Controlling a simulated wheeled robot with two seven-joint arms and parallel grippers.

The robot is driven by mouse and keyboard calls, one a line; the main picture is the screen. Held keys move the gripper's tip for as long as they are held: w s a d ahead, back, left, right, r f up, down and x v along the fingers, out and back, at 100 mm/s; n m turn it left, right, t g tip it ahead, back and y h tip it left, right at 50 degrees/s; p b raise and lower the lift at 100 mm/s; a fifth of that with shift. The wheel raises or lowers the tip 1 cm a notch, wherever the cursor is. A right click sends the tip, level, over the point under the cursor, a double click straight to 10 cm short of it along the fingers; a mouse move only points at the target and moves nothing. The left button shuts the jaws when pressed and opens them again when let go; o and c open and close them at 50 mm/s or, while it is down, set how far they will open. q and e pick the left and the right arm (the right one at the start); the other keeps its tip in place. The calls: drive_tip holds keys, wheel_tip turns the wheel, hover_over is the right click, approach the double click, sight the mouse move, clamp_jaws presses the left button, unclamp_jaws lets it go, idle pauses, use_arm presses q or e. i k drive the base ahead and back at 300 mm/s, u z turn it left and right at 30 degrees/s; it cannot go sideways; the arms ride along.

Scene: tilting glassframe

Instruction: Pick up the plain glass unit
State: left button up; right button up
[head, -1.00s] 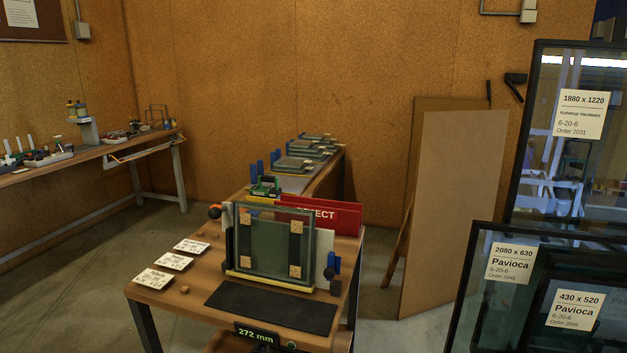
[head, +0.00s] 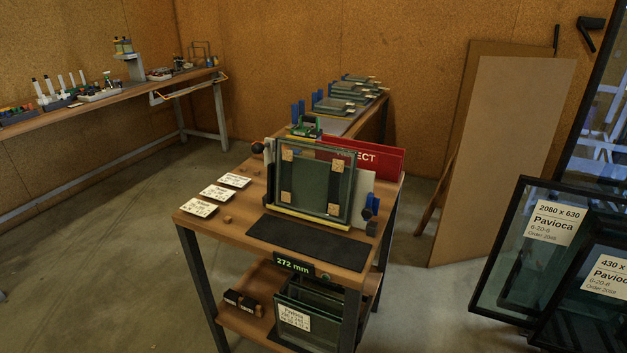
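Several framed glass units are in view, and I cannot tell for sure which one is the plain glass unit. One glass unit (head: 313,182) with cork pads near its corners stands upright in a rack on the small wooden table (head: 262,229). More glass units (head: 320,306) stand on the table's lower shelf, the front one with a Pavioca label (head: 295,318). Neither of my grippers is in view.
A black mat (head: 310,243), label cards (head: 217,192), a 272 mm display (head: 294,266) and a red reject sign (head: 370,156) are on the table. Large labelled panes (head: 522,252) lean at right. Brown boards (head: 503,150) lean behind. Floor at left (head: 120,250) is clear.

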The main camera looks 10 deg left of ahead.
sight(311, 179)
drive_tip(key=u, duration=1.9)
drive_tip(key=i, duration=1.55)
